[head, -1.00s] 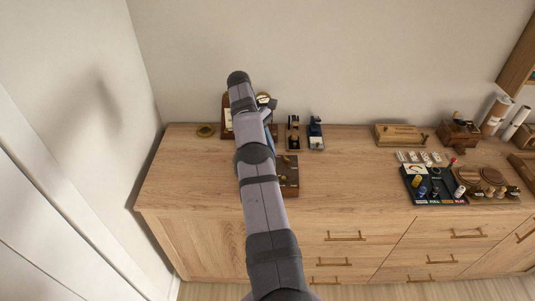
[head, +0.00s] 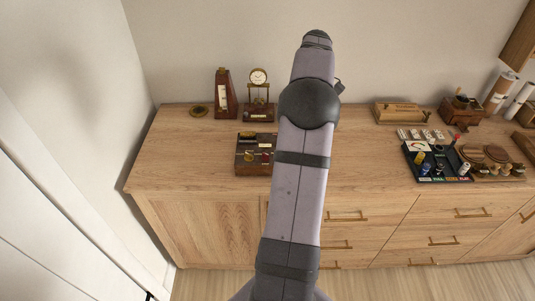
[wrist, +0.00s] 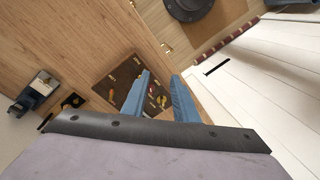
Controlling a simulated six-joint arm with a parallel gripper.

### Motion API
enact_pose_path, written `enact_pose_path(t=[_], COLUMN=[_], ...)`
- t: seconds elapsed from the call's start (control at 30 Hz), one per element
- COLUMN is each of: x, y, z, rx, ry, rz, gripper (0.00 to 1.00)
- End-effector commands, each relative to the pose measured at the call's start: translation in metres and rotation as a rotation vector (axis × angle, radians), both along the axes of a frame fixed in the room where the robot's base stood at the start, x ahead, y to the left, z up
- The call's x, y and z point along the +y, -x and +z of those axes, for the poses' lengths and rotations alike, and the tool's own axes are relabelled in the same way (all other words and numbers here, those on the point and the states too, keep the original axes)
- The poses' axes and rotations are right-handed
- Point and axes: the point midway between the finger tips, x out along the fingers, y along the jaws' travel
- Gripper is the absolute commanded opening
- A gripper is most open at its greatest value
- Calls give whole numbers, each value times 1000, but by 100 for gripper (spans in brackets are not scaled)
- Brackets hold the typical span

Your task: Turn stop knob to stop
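A dark wooden box with small knobs and brass parts on top (head: 245,167) sits on the dresser, left of my arm in the head view; its right part may be hidden by the arm. A yellowish knob (head: 249,157) and a red one (head: 265,156) show on it. In the wrist view the box (wrist: 128,73) lies beyond my gripper (wrist: 161,76), whose two blue fingers are apart with nothing between them. The fingers overlap part of the panel, and appear above it, not touching. I cannot tell which knob is the stop knob; labels are too small.
A metronome (head: 226,98) and a clock on a stand (head: 258,92) stand behind the box. The dresser top left of the box is clear.

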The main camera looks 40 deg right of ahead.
Motion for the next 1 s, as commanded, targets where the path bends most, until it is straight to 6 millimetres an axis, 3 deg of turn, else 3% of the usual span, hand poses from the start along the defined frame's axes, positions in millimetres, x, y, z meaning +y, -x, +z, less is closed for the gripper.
enact_pose_path(t=[0.13,0.27,0.4,0.53,0.83,1.0], x=[35,44,23,8,8,10], y=[-19,-38,-61,-67,-68,-74], z=[-44,-73,-74,-74,-76,-89], rx=[-122,-237,-342,-373,-377,-375], ry=[-76,-68,36,114,122,119], rz=[34,55,99,166,205,203], gripper=[27,27,27,27,27,27])
